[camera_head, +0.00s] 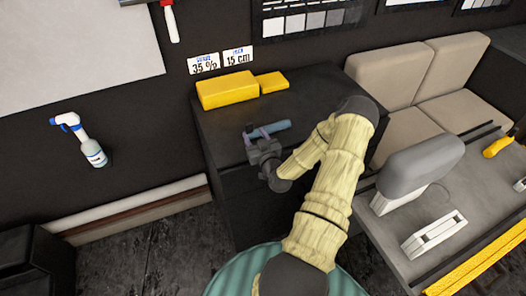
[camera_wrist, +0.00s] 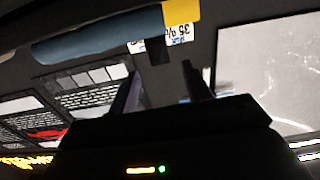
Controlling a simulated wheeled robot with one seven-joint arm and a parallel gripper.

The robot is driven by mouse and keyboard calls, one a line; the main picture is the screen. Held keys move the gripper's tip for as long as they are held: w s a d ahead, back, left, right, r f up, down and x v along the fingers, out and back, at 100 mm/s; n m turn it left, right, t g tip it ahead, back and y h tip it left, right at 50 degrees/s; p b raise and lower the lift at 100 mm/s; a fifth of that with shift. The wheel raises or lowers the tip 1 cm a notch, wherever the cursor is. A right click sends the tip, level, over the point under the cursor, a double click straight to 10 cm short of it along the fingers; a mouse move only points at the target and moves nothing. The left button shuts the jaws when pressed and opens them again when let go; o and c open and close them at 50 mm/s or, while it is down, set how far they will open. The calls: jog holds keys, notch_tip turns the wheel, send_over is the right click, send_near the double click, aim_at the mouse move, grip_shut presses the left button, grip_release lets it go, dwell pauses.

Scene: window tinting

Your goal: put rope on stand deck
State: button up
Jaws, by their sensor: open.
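No coil that is clearly a rope shows in either view. A blue-grey cylinder (camera_head: 279,127) lies on the black stand deck (camera_head: 305,100), just beyond my gripper (camera_head: 259,134). The wrist view shows the same cylinder (camera_wrist: 100,36) along the top of the picture, outside the jaws. My gripper (camera_wrist: 162,88) is open, with empty space between its two fingers. In the head view the gripper and forearm hide part of the deck, and I cannot tell whether a finger touches the cylinder.
Two yellow blocks (camera_head: 228,90) sit at the back of the deck by the wall signs (camera_head: 220,60). A beige sofa (camera_head: 405,75) stands to the right. A grey bench (camera_head: 470,165) with tools is at the right front. A spray bottle (camera_head: 92,152) is at the left.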

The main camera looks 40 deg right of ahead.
jog(key=b+v, duration=0.2)
jog(key=v, duration=0.6)
jog(key=shift+s, duration=0.15)
